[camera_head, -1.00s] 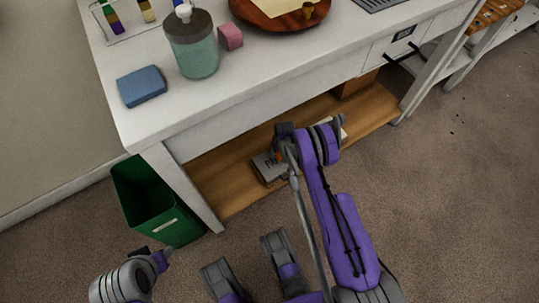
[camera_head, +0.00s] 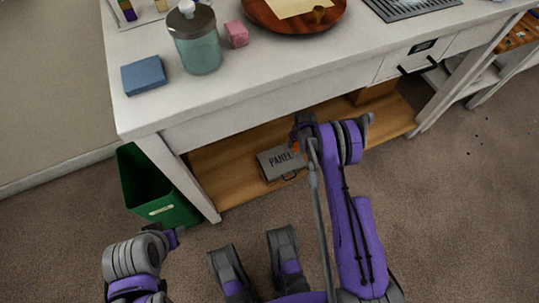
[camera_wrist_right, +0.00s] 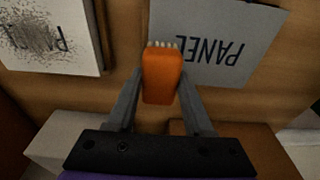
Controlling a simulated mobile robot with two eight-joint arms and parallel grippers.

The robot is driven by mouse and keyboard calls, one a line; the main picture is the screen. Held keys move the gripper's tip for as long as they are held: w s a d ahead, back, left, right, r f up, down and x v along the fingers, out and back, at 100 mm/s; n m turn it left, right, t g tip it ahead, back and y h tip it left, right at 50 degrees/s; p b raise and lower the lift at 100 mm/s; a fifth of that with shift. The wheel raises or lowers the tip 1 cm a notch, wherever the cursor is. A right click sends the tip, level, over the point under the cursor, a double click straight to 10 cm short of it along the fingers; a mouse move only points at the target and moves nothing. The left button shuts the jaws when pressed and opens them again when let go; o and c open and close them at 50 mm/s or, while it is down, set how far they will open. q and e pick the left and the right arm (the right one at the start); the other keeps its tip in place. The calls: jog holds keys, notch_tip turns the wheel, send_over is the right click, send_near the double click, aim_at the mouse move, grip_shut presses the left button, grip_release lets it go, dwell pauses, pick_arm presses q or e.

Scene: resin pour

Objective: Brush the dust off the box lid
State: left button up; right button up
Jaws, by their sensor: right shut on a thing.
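My right gripper (camera_head: 303,140) is shut on an orange brush (camera_wrist_right: 162,75), whose pale bristles point away from the fingers. In the right wrist view, a white lid (camera_wrist_right: 75,55) at the left has dark dust speckled over part of its lettering. A grey box lid marked PANEL (camera_wrist_right: 225,45) lies to the right, and the bristles show at its left edge. I cannot tell whether they touch it. In the head view, the grey box (camera_head: 275,160) lies on the wooden lower shelf, and my right arm hides the dusty lid. My left gripper (camera_head: 174,238) is low at the left, its jaws unclear.
The shelf (camera_head: 220,170) is under a white workbench (camera_head: 230,105), whose front edge and legs surround the reaching arm. A green bin (camera_head: 150,190) stands by the left leg. A blue block (camera_head: 143,75), bottle (camera_head: 196,45) and pink cube (camera_head: 236,34) are on top.

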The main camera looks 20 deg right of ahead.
pick_arm(q)
jog(key=shift+s+d+r+p, duration=0.2)
jog(key=shift+d+r+p, duration=0.05)
jog(key=shift+r+p, duration=0.2)
jog(key=shift+s+d+r+p, duration=0.15)
jog(key=shift+d+r+p, duration=0.1)
jog(key=shift+r+p, duration=0.15)
pick_arm(e)
jog(key=shift+r, duration=2.2)
